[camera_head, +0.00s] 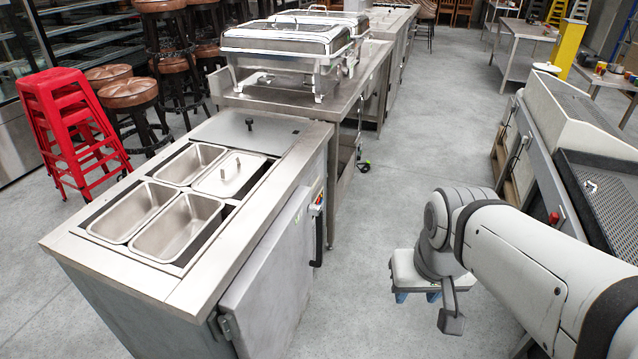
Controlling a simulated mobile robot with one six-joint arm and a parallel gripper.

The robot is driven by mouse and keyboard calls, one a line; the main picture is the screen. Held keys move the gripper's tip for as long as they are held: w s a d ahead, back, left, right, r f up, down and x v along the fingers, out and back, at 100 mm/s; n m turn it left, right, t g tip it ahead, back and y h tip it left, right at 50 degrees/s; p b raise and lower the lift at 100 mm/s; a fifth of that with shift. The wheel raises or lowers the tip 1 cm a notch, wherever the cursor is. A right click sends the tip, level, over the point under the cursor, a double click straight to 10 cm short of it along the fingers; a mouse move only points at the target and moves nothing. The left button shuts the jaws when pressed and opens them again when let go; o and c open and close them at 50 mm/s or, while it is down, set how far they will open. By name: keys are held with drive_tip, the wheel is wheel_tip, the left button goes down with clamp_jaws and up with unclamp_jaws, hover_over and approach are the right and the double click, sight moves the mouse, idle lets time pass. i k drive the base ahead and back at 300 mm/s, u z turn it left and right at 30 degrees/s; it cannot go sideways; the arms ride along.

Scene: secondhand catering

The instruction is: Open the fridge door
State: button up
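The fridge is a low stainless counter unit (235,225) with metal pans set in its top, left of centre. Its grey door (270,285) is on the right side, facing the aisle. A hinge shows at the near lower edge, and a dark upright handle (318,232) is at the far edge. The door looks shut or nearly so; I cannot tell if there is a gap. My gripper (416,294) hangs from my arm right of the door, apart from the handle, above the floor. Blue tips show under its pale body, but their spacing is unclear. Nothing is visibly held.
A steel table (345,85) with chafing dishes (290,45) adjoins the fridge at the back. Red stools (70,125) and wooden stools stand left. Catering equipment with a dark perforated tray (610,205) is at the right. Grey floor (415,140) is clear between.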

sight(263, 308)
drive_tip(key=z, duration=0.05)
drive_tip(key=i, duration=1)
drive_tip(key=u, duration=0.1)
